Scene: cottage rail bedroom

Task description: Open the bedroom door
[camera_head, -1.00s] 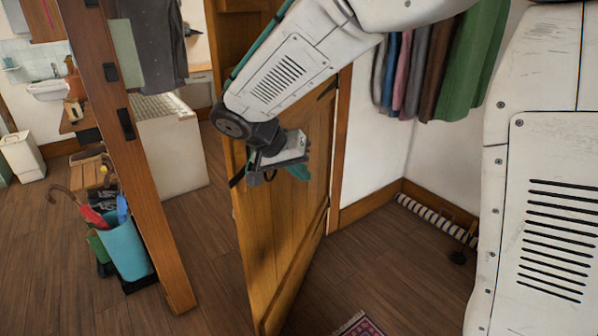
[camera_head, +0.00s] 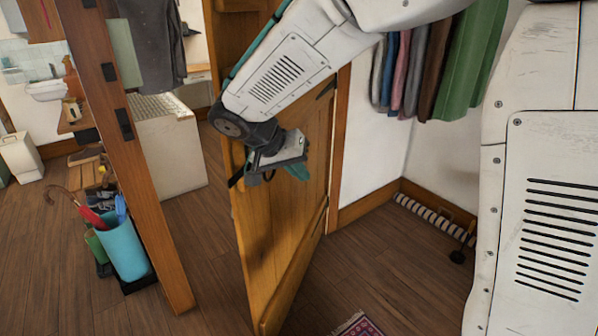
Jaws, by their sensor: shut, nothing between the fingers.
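The wooden bedroom door (camera_head: 275,235) stands ajar in the head view, with its free edge toward me and a gap between that edge and the wooden post on the left. Its hinge side is at the right, by the door frame (camera_head: 339,140). My gripper (camera_head: 268,180) is in front of the upper part of the door face, near its free edge. It is shut and empty. I cannot tell whether it touches the door. No door handle can be made out; my arm covers part of the door.
A wooden post (camera_head: 140,170) stands left of the door. A turquoise bin (camera_head: 123,248) with umbrellas is beside it. Clothes (camera_head: 430,70) hang at the right, above a striped roll (camera_head: 430,217) on the floor. A rug corner (camera_head: 359,325) shows at the bottom. Wooden floor lies open beyond the door.

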